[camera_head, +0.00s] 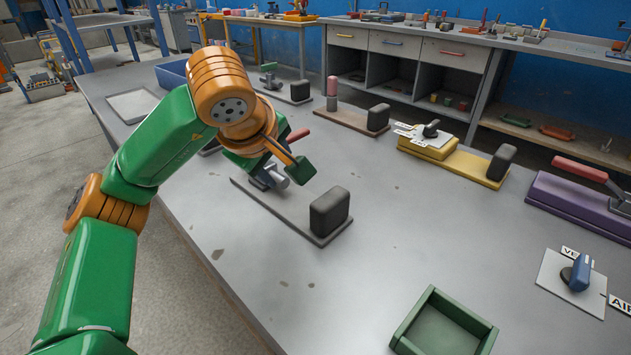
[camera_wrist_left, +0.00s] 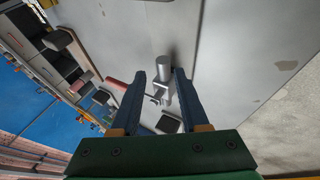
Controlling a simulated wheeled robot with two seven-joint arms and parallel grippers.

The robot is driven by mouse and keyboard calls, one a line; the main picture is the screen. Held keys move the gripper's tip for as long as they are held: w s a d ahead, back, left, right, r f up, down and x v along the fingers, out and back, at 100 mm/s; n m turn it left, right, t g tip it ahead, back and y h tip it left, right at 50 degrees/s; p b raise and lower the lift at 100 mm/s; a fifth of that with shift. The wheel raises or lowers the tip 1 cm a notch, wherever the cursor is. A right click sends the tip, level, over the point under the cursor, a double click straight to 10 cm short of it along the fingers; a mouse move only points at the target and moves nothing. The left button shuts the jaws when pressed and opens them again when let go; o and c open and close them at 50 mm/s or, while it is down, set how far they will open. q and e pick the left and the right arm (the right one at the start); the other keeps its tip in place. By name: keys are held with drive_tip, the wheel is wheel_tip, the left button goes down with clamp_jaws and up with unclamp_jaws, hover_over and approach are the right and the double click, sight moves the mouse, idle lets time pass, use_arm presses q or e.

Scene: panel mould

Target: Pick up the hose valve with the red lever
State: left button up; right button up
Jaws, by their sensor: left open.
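My left gripper (camera_head: 285,172) is open over a grey base plate (camera_head: 288,212) on the table. A silver metal fitting (camera_head: 268,180) on this plate is partly hidden by the gripper. In the left wrist view the fitting's silver cylinder (camera_wrist_left: 163,69) lies between the two open fingers (camera_wrist_left: 159,76), with a gap to each side. A red lever (camera_head: 298,135) shows just behind the gripper; a red piece also shows beside the left finger in the wrist view (camera_wrist_left: 117,84). I cannot tell whether the lever joins the silver fitting. My right gripper is not in view.
A black block (camera_head: 330,212) stands on the plate's near end. A purple base (camera_head: 572,206) with another red lever (camera_head: 580,168) is at right. A yellow base (camera_head: 470,168), a blue-handled valve (camera_head: 577,272) and a green tray (camera_head: 484,335) also occupy the table. The left front is clear.

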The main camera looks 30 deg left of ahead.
sight(281, 181)
use_arm(q)
drive_tip(key=x, duration=0.6)
drive_tip(key=shift+a+f+b, duration=0.2)
drive_tip(key=shift+b, duration=0.15)
drive_tip(key=shift+s+r, duration=0.1)
drive_tip(key=shift+s, duration=0.05)
drive_tip(key=shift+c, duration=0.7)
clamp_jaws()
